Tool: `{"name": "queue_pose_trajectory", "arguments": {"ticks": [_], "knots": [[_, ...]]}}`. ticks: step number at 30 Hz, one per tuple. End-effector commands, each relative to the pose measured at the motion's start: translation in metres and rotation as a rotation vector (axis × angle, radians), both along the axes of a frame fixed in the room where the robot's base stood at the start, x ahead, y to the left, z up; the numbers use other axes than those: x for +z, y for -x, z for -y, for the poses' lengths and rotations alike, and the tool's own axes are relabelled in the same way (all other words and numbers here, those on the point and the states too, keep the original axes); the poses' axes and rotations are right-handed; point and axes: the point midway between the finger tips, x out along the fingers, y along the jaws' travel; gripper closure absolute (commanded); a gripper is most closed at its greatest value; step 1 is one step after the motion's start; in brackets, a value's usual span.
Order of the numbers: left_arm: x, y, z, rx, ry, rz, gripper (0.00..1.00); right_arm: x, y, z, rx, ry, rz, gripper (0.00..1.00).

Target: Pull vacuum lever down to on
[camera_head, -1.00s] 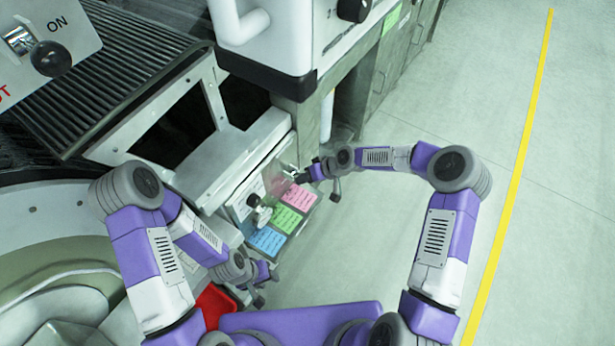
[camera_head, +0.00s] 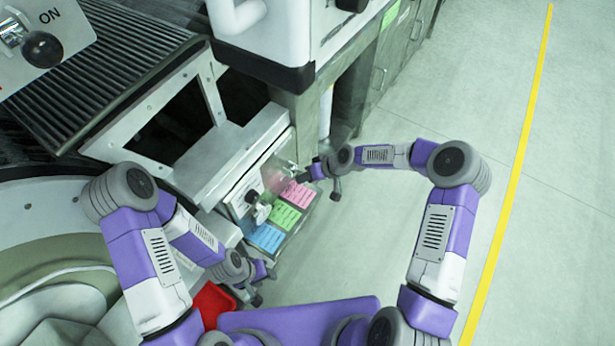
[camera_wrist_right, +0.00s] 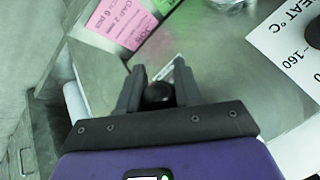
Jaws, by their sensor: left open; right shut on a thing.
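My right gripper (camera_head: 296,174) is at the small metal panel under the machine's housing. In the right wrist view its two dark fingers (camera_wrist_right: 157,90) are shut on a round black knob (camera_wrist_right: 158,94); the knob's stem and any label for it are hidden. I cannot read a vacuum label anywhere. A lever with a black ball end (camera_head: 42,49) stands on a white panel marked ON at the upper left, away from both grippers. My left gripper (camera_head: 266,287) is open and low, beside the red tray, holding nothing that I can see.
Blue (camera_head: 266,237), green and pink (camera_head: 293,192) note cards are on the panel's lower part, with another black-knobbed metal fitting (camera_head: 258,209) beside them. A white heat dial label (camera_wrist_right: 290,50) shows in the wrist view. A red tray (camera_head: 212,302) sits low. The floor at right is clear.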

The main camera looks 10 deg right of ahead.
Motion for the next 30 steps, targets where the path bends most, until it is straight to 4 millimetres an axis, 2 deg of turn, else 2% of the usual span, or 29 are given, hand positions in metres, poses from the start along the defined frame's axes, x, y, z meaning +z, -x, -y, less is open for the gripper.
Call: {"name": "queue_pose_trajectory", "arguments": {"ticks": [16,17,21,30], "knots": [[-0.0002,0.0000,0.0000,0.000,0.000,0.000,0.57,-0.0011,0.0000,0.0006,-0.002,0.001,-0.002,1.00],[-0.0002,0.0000,0.0000,0.000,0.000,0.000,0.57,-0.0010,0.0000,0.0005,-0.002,0.001,-0.002,0.64],[-0.0001,0.0000,-0.0001,0.000,0.000,0.000,0.57,-0.0005,-0.0003,0.0002,-0.002,0.000,0.000,0.43],[0.0002,0.0001,0.0000,0.000,0.000,0.000,0.57,0.0001,-0.0005,0.0013,-0.003,0.001,0.001,0.41]]}}
